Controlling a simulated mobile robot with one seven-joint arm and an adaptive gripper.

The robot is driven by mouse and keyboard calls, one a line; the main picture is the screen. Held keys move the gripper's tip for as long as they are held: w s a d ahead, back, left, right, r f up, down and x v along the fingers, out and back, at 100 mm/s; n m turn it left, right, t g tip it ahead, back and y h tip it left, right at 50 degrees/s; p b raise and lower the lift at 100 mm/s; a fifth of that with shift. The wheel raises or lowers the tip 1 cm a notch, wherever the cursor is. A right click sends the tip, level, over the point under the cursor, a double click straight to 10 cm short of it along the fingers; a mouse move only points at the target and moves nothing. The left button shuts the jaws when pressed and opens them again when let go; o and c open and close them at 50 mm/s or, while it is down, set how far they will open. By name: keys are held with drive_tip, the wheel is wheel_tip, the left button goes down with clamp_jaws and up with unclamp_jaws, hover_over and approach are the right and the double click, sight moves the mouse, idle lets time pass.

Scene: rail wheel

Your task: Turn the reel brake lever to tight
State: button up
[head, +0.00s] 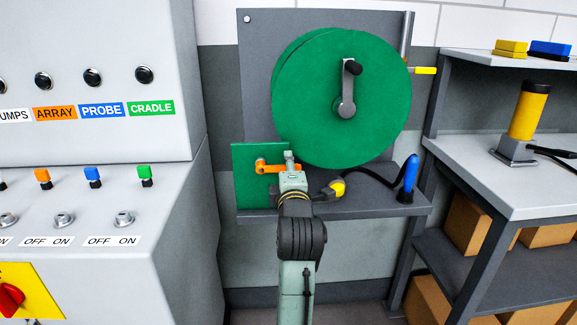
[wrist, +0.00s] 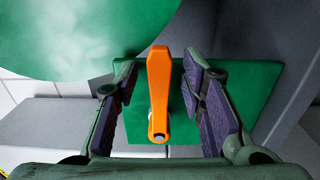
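The orange brake lever (head: 270,167) sits on a green plate (head: 246,192) at the lower left of the large green reel (head: 315,110). In the head view it points roughly sideways, its right end close to my gripper (head: 290,163). In the wrist view, the lever (wrist: 159,85) stands between the two fingers of my gripper (wrist: 163,72). The gripper is open, with a visible gap on both sides of the lever. No tight marking can be read on the green plate (wrist: 135,141) in the wrist view.
The reel has a black-knobbed crank (head: 347,90). A yellow-ended cable (head: 334,188) and a blue handle (head: 410,175) are right of my gripper. A grey console (head: 90,190) stands left. A workbench (head: 480,160) with a yellow cylinder (head: 528,110) stands right.

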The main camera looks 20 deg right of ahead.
drive_tip(key=shift+w, duration=0.1)
drive_tip(key=shift+c, duration=0.4)
clamp_jaws()
idle(0.5)
